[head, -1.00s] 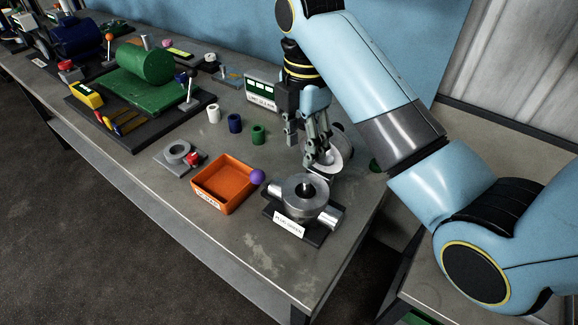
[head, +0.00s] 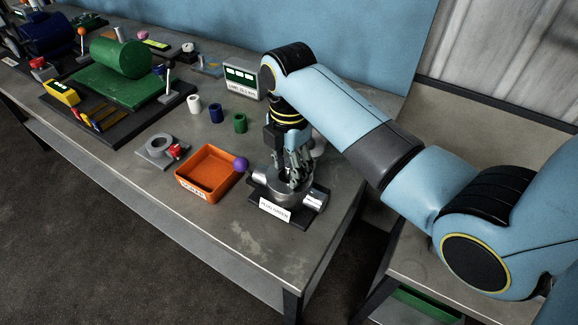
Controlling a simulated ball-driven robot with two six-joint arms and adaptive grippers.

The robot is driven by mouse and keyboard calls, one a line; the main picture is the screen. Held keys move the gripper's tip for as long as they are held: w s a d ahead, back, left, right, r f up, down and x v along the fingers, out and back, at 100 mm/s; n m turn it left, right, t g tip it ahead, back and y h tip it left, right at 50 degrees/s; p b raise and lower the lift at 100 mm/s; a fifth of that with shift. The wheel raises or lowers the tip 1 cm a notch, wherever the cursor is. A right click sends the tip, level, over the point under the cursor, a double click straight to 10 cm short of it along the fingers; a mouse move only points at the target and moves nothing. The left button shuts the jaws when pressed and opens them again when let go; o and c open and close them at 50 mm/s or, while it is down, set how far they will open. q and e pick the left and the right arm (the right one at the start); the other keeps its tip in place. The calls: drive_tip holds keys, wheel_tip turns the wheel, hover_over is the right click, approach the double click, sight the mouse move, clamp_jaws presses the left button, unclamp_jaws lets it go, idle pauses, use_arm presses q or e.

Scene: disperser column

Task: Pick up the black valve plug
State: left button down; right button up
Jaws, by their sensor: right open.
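My right gripper (head: 295,183) points down over the metal valve body (head: 314,199), which sits on a dark base with a white label on its front. The gripper is open, and its fingers are at the top of the round part of the body. The black valve plug cannot be made out; the fingers cover the middle of the body where it may be. Whether the fingers touch anything there cannot be told. My left gripper is not in view.
An orange tray (head: 184,186) with a purple ball (head: 240,163) at its corner stands just left. A grey ring fixture (head: 159,147) is farther left. The front right table top is clear.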

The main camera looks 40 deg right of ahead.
drive_tip(key=shift+c, duration=2.2)
drive_tip(key=c, duration=0.4)
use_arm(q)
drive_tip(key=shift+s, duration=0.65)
use_arm(e)
clamp_jaws()
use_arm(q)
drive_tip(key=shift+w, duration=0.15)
use_arm(e)
drive_tip(key=shift+r, duration=0.1)
